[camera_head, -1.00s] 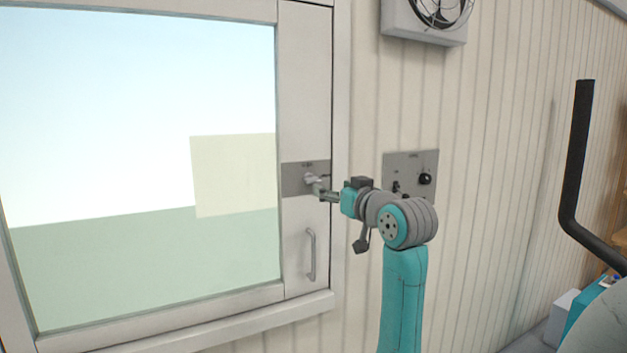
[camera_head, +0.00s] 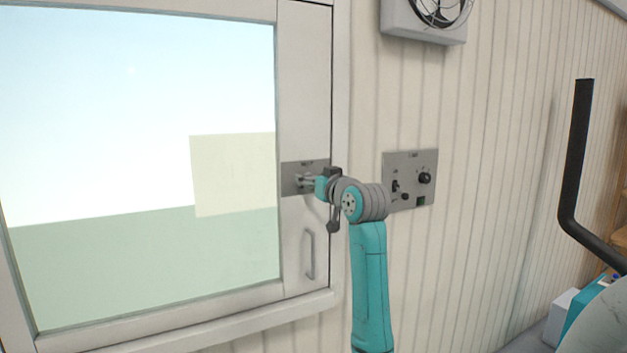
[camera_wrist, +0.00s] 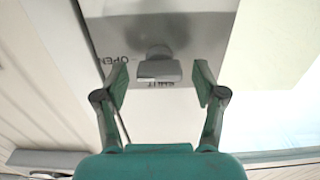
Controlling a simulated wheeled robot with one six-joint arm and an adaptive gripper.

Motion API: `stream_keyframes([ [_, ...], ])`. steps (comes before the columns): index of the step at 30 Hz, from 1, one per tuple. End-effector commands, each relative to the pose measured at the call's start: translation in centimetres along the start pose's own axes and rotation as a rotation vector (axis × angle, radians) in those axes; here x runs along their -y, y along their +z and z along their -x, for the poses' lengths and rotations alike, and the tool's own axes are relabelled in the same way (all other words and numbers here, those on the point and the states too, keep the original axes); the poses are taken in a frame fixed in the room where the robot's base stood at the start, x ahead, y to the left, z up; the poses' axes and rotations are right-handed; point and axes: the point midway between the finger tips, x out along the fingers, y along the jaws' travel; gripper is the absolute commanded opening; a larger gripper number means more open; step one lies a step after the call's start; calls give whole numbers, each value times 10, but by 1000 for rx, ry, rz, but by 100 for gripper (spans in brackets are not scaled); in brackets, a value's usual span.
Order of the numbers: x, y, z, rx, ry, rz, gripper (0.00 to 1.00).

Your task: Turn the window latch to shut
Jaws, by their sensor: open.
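The window latch (camera_wrist: 159,70) is a grey handle on a metal plate (camera_wrist: 205,35), with the word OPEN to its left and SHUT just by the handle's near edge in the wrist view. In the head view the plate (camera_head: 290,180) sits on the window's right frame, and my arm's end partly hides the latch. My gripper (camera_wrist: 160,84) is open, its two green-padded fingers on either side of the latch handle with a gap at each side. In the head view my gripper (camera_head: 308,182) is right at the plate.
A vertical pull handle (camera_head: 310,254) is below the plate on the window frame. A switch panel (camera_head: 411,181) with a knob is on the wall to the right. A fan box (camera_head: 428,33) hangs above. The window sill (camera_head: 215,327) juts out below.

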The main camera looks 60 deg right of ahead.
Motion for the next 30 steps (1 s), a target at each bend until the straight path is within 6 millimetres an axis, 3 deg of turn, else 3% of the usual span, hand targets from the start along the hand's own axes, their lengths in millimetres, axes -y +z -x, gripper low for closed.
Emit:
stream_keyframes([
  [4, 0, 0, 0, 0, 0, 0, 70],
  [12, 0, 0, 0, 0, 0, 0, 10],
  [22, 0, 0, 0, 1, 0, 38, 10],
  [30, 1, 0, 0, 1, -1, 199, 10],
])
